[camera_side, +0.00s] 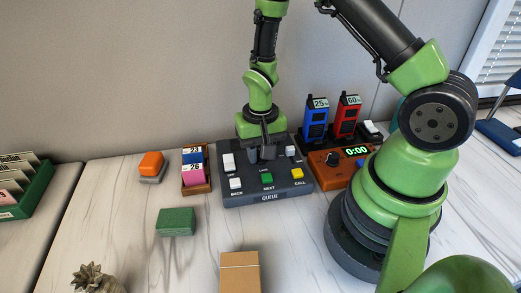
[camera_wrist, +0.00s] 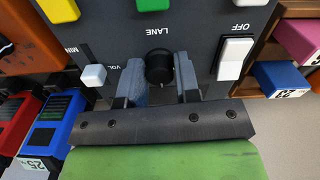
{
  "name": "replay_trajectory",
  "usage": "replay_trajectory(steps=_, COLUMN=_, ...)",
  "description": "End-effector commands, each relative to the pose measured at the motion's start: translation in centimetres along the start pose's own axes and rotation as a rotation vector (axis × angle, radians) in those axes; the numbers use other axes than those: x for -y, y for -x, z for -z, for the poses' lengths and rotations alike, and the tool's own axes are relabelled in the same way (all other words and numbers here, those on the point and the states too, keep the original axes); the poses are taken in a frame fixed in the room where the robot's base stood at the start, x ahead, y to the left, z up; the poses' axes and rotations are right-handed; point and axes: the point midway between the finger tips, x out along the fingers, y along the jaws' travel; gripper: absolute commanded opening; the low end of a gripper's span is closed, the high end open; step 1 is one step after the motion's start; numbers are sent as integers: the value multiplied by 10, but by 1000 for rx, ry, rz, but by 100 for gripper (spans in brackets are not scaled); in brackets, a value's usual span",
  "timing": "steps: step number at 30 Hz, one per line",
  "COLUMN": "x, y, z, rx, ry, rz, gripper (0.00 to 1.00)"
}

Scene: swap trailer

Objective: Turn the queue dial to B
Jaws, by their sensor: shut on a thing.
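The grey queue console (camera_side: 268,188) sits on the white marble-look table, marked QUEUE on its front edge. Its dial is a round black knob (camera_wrist: 159,68) under the word LANE in the wrist view. My gripper (camera_side: 264,152) points down over the console's back middle. In the wrist view, my gripper (camera_wrist: 160,78) has one blue-grey finger on each side of the knob and is shut on it. The side view hides the knob behind the gripper. I cannot read any letter B or the knob's pointer.
A white rocker switch (camera_wrist: 235,58) marked OFF and a white VOL slider (camera_wrist: 94,75) flank the dial. BACK, NEXT and CALL buttons line the front. An orange timer box (camera_side: 335,168), blue and red handsets and a card holder (camera_side: 196,170) stand close by.

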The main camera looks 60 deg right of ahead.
Motion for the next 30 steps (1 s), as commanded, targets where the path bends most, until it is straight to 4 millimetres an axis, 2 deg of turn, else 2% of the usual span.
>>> replay_trajectory(steps=9, x=0, y=0, z=-1, rx=2, ry=-93, rz=-1, gripper=7)
replay_trajectory(steps=22, x=0, y=0, z=-1, rx=2, ry=-103, rz=-1, gripper=7)
replay_trajectory(steps=23, x=0, y=0, z=-1, rx=2, ry=-103, rz=-1, gripper=32)
replay_trajectory(steps=26, x=0, y=0, z=-1, rx=2, ry=-102, rz=-1, gripper=55)
replay_trajectory(steps=30, x=0, y=0, z=0, rx=1, ry=-102, rz=-1, gripper=56)
